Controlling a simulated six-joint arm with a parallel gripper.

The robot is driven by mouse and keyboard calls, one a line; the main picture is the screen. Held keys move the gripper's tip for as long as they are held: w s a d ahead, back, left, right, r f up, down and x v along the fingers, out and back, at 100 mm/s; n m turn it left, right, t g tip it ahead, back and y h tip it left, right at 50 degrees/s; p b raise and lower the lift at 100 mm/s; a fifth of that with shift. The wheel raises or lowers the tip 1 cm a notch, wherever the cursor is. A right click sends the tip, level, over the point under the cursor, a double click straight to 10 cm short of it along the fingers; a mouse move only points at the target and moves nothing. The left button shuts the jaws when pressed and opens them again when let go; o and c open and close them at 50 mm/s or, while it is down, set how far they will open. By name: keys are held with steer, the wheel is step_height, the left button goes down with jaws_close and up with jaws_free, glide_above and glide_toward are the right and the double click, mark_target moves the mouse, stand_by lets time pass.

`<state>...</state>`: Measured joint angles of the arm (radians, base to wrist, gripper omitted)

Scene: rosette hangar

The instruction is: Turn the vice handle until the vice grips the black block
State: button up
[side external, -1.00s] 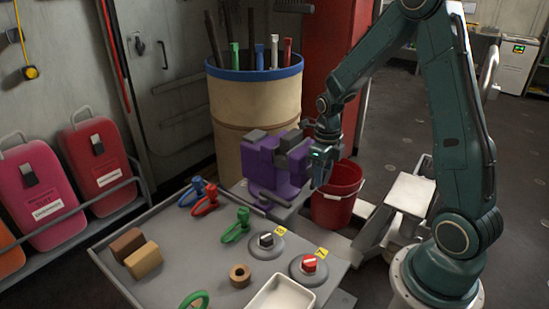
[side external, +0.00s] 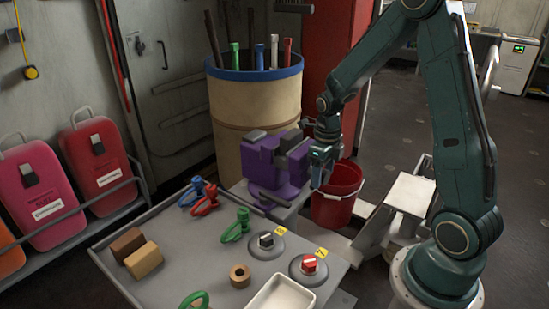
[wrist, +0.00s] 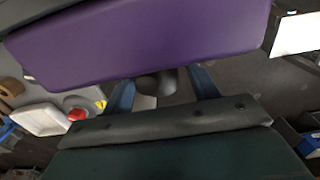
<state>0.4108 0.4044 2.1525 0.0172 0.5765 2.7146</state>
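The purple vice (side external: 272,167) stands at the far corner of the bench, with dark grey pieces on top. I cannot pick out the black block for sure among them. My gripper (side external: 320,176) is just right of the vice, close against it. In the wrist view, the purple vice body (wrist: 150,40) fills the top. My gripper's two blue fingers (wrist: 164,88) stand apart, with a dark rounded part (wrist: 157,83) between them and gaps on both sides. The fingertips run up to the purple edge, and their ends are hard to see. The vice handle is not clearly visible.
The grey bench (side external: 195,258) holds coloured clamps, brown and tan blocks (side external: 144,260), a ring (side external: 240,275), two dials and a white tray (side external: 281,297). A red bucket (side external: 337,195) stands below my gripper. A tan barrel (side external: 256,105) stands behind the vice.

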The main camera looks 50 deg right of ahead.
steer(key=shift+r, duration=0.1)
stand_by(0.3)
step_height(320, 180, up, 14)
steer(key=shift+f, duration=0.2)
stand_by(0.5)
steer(key=shift+a, duration=0.1)
steer(key=n+t+y, duration=0.2)
steer(key=n+t, duration=0.1)
steer(key=n, duration=2.4)
glide_toward(324, 170)
step_height(324, 170, up, 2)
steer(key=s, duration=0.2)
steer(key=n, duration=0.3)
steer(key=n+t, duration=0.1)
steer(key=n, duration=0.2)
steer(key=s+d+n, duration=0.1)
steer(key=n, duration=0.1)
steer(key=shift+r+n, duration=0.3)
steer(key=shift+n, duration=0.1)
